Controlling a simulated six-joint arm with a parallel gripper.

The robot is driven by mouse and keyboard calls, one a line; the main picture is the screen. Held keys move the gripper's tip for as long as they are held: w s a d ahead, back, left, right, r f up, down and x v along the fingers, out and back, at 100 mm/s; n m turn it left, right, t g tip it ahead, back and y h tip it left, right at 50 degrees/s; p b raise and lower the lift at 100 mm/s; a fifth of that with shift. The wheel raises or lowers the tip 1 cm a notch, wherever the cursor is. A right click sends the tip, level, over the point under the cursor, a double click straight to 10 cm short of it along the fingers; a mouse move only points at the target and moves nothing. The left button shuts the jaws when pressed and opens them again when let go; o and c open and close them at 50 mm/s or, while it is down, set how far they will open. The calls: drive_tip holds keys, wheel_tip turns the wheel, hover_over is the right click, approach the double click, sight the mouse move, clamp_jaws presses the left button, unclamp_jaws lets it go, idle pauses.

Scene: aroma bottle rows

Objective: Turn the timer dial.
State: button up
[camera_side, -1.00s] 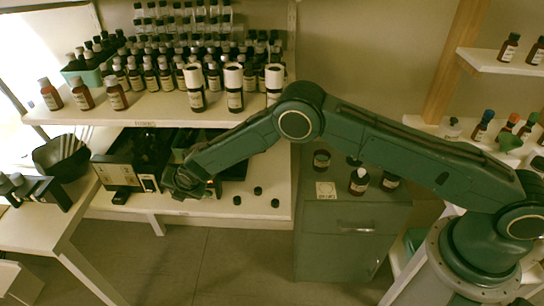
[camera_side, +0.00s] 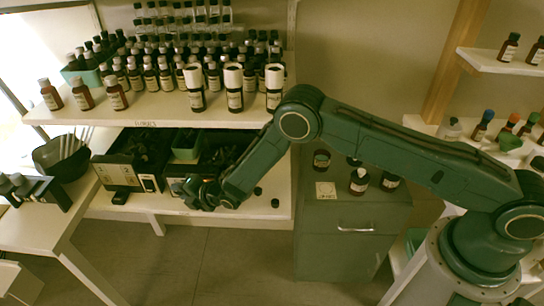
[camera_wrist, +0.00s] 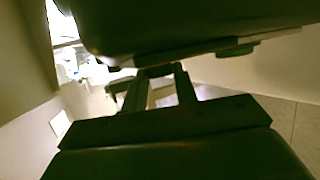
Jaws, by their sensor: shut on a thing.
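My gripper (camera_side: 180,188) is low at the front of the lower shelf, by the front of the right dark crate. In the wrist view my two fingers (camera_wrist: 160,78) reach to a small dark piece below a large dark green body. The jaws are shut on this piece, which seems to be the timer dial. The dial's face and markings are hidden, so I cannot tell how far it is turned.
Dark crates (camera_side: 148,183) with white labels stand on the lower shelf, left of and behind my gripper. Small dark caps (camera_side: 275,203) lie to its right. Bottles (camera_side: 115,93) crowd the shelf above. A dark bowl (camera_side: 48,168) stands left.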

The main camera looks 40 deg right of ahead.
sight(201, 212)
drive_tip(key=shift+d+f+m+t+y, duration=0.1)
drive_tip(key=shift+f+m+t+y, duration=0.15)
drive_tip(key=shift+t, duration=0.3)
drive_tip(key=shift+m+t+y, duration=0.15)
drive_tip(key=shift+t+y, duration=0.2)
drive_tip(key=shift+t, duration=0.25)
drive_tip(key=shift+d+f+m+t+y, duration=0.1)
drive_tip(key=shift+f+m+t+y, duration=0.15)
drive_tip(key=shift+t, duration=0.3)
drive_tip(key=shift+r+t+y, duration=0.1)
drive_tip(key=shift+t+y, duration=0.15)
drive_tip(key=shift+t, duration=0.05)
drive_tip(key=o, duration=1)
drive_tip(key=shift+c, duration=0.2)
drive_tip(key=shift+a, duration=0.1)
drive_tip(key=shift+s, duration=0.2)
drive_tip(key=shift+v, duration=2.35)
wheel_tip(201, 212, up, 7)
